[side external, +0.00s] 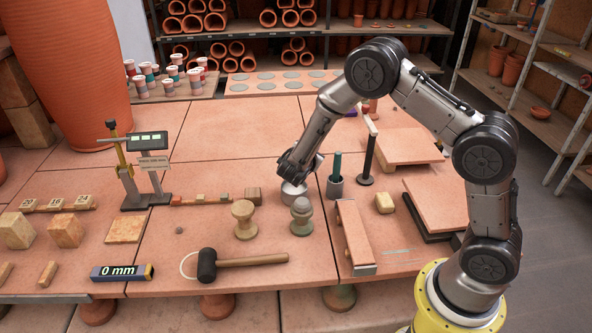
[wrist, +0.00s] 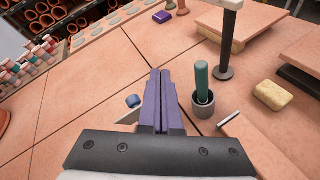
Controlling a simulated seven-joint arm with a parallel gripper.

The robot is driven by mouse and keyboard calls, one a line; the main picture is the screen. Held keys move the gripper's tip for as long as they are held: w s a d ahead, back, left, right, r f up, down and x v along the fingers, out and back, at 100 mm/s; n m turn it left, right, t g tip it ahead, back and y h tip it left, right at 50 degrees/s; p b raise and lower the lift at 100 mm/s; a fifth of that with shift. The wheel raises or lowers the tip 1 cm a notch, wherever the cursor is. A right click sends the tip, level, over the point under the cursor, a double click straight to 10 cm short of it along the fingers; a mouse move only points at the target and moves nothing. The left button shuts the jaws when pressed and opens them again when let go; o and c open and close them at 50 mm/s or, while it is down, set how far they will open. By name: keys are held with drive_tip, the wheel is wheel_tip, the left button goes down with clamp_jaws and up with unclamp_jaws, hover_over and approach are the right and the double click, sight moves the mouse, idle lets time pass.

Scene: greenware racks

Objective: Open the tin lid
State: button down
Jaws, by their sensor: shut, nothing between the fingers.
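The rest of the tin is hidden behind the gripper there.
A grey cup (side external: 335,188) holding a green rod stands close right of the tin, beside a dark post (side external: 366,158). The tiles behind are clear.

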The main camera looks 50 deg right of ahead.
drive_tip(key=a+f+n+t+y, duration=0.1)
drive_tip(key=a+n, duration=0.1)
drive_tip(key=n, duration=0.1)
drive_tip(key=s+a+f+n+t+y, duration=0.1)
drive_tip(key=a+f+n, duration=0.1)
drive_tip(key=a+n, duration=0.1)
drive_tip(key=s+a+f+n+t+y, duration=0.1)
drive_tip(key=a+n, duration=0.1)
drive_tip(key=a, duration=0.1)
drive_tip(key=shift+s+f+n+t, duration=0.1)
drive_tip(key=shift+f+n+t, duration=0.2)
drive_tip(key=shift+f+n, duration=0.1)
drive_tip(key=shift+a, duration=0.4)
drive_tip(key=shift+w, duration=0.2)
drive_tip(key=x, duration=0.9)
drive_tip(key=shift+w+d+f, duration=0.1)
drive_tip(key=shift+w+d, duration=0.05)
drive_tip(key=shift+w, duration=0.1)
drive_tip(key=shift+w+d+r, duration=0.6)
drive_tip(key=shift+w, duration=0.05)
drive_tip(key=shift+r, duration=0.15)
